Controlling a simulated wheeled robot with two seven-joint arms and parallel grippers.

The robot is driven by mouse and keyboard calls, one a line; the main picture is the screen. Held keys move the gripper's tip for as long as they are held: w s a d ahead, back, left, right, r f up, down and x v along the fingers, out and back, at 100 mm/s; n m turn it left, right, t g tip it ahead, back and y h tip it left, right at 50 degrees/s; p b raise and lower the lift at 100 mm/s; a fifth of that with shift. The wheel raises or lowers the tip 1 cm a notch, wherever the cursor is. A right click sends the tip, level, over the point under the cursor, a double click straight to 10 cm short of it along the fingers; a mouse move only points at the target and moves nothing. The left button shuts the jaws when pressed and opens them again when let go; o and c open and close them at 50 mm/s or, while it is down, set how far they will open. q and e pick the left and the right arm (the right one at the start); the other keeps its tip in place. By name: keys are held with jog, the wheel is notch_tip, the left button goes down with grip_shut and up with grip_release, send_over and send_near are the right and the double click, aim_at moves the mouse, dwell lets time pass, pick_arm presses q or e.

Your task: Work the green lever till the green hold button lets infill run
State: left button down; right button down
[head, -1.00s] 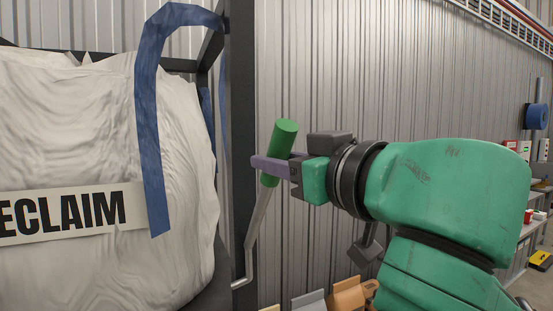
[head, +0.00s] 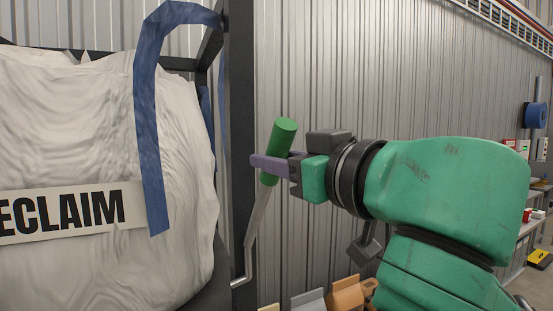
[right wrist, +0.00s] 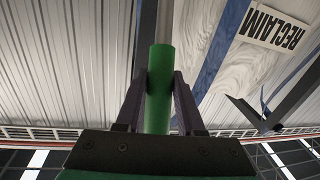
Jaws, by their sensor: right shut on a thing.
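The green lever grip (head: 283,135) tops a bent grey metal rod (head: 256,225) beside the dark frame post, tilted a little to the right. My right gripper (head: 268,165) is shut on the green grip at about its middle. In the right wrist view the green grip (right wrist: 158,90) stands between the two dark fingers (right wrist: 158,105), with a finger against each side. The green hold button cannot be made out in these views. My left gripper is not in view.
A large white bulk bag (head: 90,120) lettered "ECLAIM" with a blue strap (head: 149,120) fills the left. A dark upright post (head: 240,120) stands between bag and lever. Box-like items (head: 347,295) sit below. A shelf (head: 528,230) stands far right.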

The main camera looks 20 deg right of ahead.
dwell(0.4)
jog(key=w+r+g+p, duration=0.1)
jog(key=w+g+p, duration=0.1)
jog(key=w+p, duration=0.1)
jog(key=w+r+g+p, duration=0.1)
jog(key=w+r+p, duration=0.1)
jog(key=w+p, duration=0.1)
jog(key=w+r+g+h+p, duration=0.1)
jog(key=w+g+p, duration=0.1)
jog(key=w, duration=0.3)
jog(key=shift+w+a+r+m+g+p, duration=0.1)
jog(key=shift+a+r+m+g+p, duration=0.2)
jog(key=shift+p, duration=0.55)
jog(key=shift+f, duration=0.1)
jog(key=c, duration=0.5)
grip_release()
